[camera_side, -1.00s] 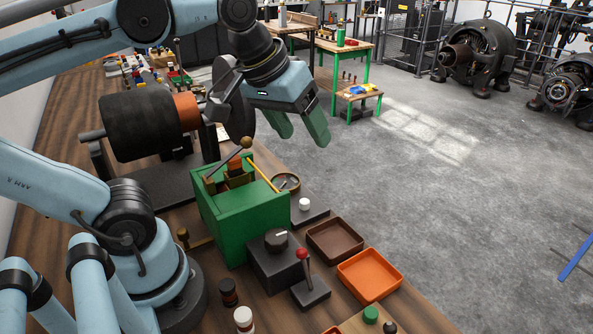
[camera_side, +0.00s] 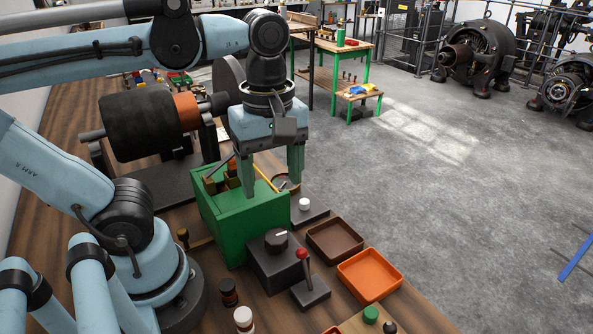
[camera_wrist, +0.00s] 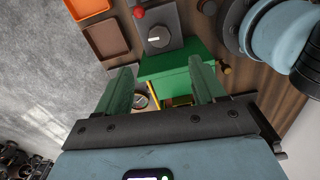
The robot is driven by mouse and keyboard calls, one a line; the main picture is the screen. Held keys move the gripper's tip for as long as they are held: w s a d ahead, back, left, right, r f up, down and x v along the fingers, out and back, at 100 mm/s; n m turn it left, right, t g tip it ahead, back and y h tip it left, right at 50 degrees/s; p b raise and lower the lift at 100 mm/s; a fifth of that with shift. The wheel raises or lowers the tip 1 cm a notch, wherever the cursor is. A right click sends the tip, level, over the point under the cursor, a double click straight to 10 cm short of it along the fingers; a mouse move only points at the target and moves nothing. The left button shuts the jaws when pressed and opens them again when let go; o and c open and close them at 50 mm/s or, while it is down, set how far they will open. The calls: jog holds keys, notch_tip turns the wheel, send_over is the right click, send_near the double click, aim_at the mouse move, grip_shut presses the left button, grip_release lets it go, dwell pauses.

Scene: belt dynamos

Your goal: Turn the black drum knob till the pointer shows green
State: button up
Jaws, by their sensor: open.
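The black drum knob (camera_side: 276,239) sits on top of a dark box (camera_side: 283,262) in front of the green box, with a white mark on it. In the wrist view the knob (camera_wrist: 158,37) is at the top middle, beyond my fingertips. My gripper (camera_side: 272,192) is open and empty, fingers pointing down, above the right side of the green box (camera_side: 222,210) and behind the knob. A round dial (camera_side: 289,182) stands behind the green box, partly hidden by my finger; it also shows in the wrist view (camera_wrist: 141,101). Its pointer reading is too small to tell.
A red-tipped lever (camera_side: 303,256) stands right beside the knob. A brown tray (camera_side: 348,252) and an orange tray (camera_side: 399,282) lie to the right. A large black drum (camera_side: 145,127) is at the left. A white button (camera_side: 304,204) sits near the dial.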

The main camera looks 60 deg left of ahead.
aim_at(275, 234)
jog(key=shift+f, duration=5.95)
jog(key=c, duration=1.1)
jog(key=shift+o, duration=0.2)
